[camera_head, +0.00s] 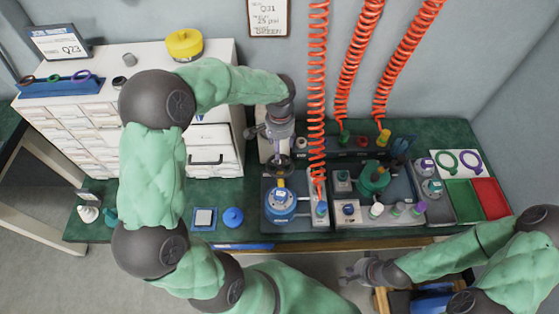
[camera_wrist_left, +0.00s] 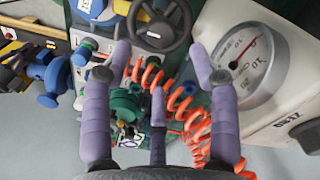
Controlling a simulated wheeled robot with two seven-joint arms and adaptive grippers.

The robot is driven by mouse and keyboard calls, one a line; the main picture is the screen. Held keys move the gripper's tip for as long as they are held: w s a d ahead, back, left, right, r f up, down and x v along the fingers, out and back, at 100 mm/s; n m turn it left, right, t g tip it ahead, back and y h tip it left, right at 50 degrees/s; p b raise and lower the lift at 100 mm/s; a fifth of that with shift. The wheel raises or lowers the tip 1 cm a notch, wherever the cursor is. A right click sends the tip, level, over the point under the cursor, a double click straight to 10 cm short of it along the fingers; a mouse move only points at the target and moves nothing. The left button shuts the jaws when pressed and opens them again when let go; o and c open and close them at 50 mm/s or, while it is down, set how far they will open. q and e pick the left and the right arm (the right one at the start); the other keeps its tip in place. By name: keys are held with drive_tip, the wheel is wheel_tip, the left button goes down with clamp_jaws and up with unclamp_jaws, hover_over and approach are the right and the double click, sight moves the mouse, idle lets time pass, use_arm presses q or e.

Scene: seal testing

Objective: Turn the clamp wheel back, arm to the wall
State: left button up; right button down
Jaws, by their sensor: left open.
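The dark clamp wheel (camera_head: 279,167) sits above the blue round fixture (camera_head: 282,203) on the bench. In the left wrist view the spoked wheel (camera_wrist_left: 160,24) shows at the top, between and beyond the fingertips. My left gripper (camera_head: 271,138) is just behind the wheel in the head view. Its purple-grey fingers (camera_wrist_left: 160,62) are spread with nothing between them, and I see no contact with the wheel. My right gripper (camera_head: 362,270) is low in front of the bench, away from the wheel; its finger opening is too small to judge.
A white housing with a round gauge (camera_wrist_left: 246,66) stands close to my left gripper's right finger. Coiled orange hoses (camera_head: 317,90) hang down beside the wheel. A green valve (camera_head: 374,177) and small knobs stand to the right. Green and red trays (camera_head: 490,198) are at far right.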

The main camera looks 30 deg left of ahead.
sight(280, 168)
use_arm(q)
wheel_tip(280, 168, down, 8)
drive_tip(key=b, duration=0.2)
drive_tip(key=shift+f+b, duration=0.1)
drive_tip(key=shift+b, duration=0.25)
clamp_jaws()
